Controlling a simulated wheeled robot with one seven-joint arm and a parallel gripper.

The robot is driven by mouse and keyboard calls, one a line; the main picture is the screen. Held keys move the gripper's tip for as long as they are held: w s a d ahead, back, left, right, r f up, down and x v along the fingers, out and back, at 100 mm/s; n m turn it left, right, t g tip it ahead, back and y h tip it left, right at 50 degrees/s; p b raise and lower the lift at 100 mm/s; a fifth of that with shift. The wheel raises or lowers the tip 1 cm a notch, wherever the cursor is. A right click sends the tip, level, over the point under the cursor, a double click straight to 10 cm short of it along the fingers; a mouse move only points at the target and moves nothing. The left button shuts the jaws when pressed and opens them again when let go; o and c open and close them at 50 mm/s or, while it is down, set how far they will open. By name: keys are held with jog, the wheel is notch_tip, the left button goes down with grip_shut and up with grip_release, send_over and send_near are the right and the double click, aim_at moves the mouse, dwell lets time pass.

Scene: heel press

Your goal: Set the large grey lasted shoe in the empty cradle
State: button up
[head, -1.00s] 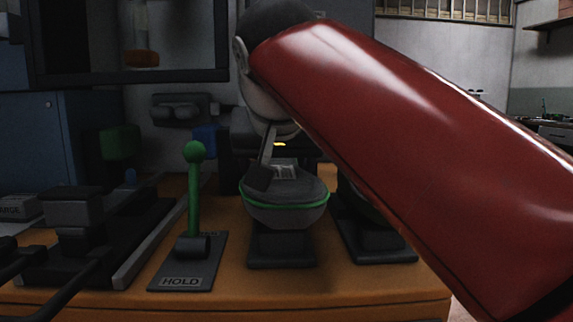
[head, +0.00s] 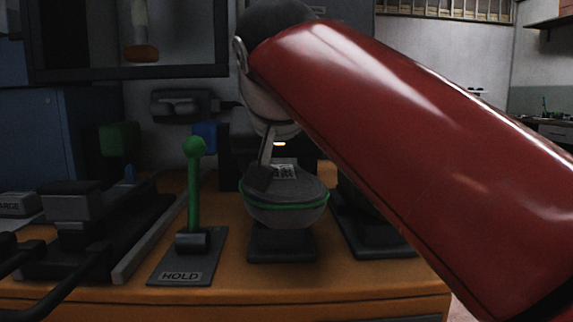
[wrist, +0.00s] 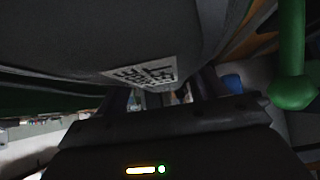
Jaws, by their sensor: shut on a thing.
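The large grey shoe (head: 290,210) with a green band round it and a printed label on top is in the middle of the head view. It is directly over a black stand (head: 282,243); I cannot tell whether it rests on it. My gripper (head: 262,178) is shut on the shoe at its upper left side, with only one dark finger clear in the head view. In the wrist view the shoe's grey side and label (wrist: 150,73) fill the top, by my gripper's dark fingers (wrist: 165,97).
A green-knobbed lever (head: 195,190) on a plate marked HOLD stands left of the shoe. A second black stand (head: 375,240) with something green on it is at the right, partly hidden by my red arm. Dark machinery (head: 75,225) fills the left of the orange bench (head: 300,292).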

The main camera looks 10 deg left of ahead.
jog(key=shift+f, duration=0.1)
jog(key=o, duration=1.7)
jog(key=shift+f, duration=0.1)
jog(key=p+v, duration=0.1)
jog(key=v, duration=0.6)
jog(key=shift+s+p, duration=0.15)
jog(key=shift+p, duration=0.15)
jog(key=shift+s+d+r, duration=0.1)
jog(key=shift+s+r, duration=0.05)
jog(key=shift+r, duration=0.2)
